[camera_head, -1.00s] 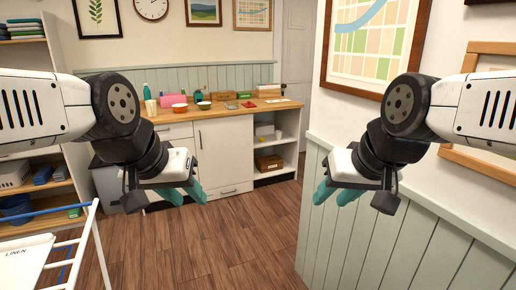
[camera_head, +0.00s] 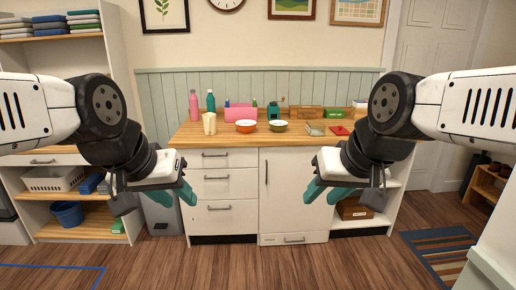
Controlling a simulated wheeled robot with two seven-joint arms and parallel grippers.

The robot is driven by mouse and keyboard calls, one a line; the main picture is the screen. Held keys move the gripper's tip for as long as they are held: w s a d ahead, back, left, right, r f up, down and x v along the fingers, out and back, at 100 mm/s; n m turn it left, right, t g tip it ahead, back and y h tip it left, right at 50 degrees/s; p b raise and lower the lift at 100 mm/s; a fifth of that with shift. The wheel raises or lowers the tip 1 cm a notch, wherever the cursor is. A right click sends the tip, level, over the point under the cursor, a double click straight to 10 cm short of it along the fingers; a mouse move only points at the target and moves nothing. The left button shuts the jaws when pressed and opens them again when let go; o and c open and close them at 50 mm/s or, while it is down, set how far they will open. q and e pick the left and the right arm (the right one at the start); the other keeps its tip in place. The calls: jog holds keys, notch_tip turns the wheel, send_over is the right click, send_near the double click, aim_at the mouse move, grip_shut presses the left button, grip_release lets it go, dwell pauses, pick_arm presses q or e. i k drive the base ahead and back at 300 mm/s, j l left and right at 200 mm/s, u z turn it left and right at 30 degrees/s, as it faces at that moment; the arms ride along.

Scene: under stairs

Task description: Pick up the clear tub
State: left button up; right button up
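I cannot make out a clear tub for certain in the head view. A wooden-topped counter (camera_head: 228,138) stands ahead with several small things on it, and my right arm hides part of its right end. My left gripper (camera_head: 186,196) hangs in front of the counter's drawers, its teal fingers apart with nothing between them. My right gripper (camera_head: 324,194) hangs in front of the cabinet door, also open and empty. Neither gripper touches anything.
A shelf unit (camera_head: 70,232) is at left. A striped rug (camera_head: 440,255) lies at right. The floor ahead is clear.

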aim_at(314, 128)
jog(key=i+u, duration=0.2)
jog(key=i, duration=0.55)
jog(key=i+l+u, duration=0.15)
jog(key=i, duration=0.6)
jog(key=i+j+z, duration=0.35)
jog(key=i, duration=0.2)
jog(key=i+j+z, duration=0.35)
jog(key=i, duration=0.15)
jog(key=i+j+z, duration=0.35)
jog(key=i+j, duration=0.15)
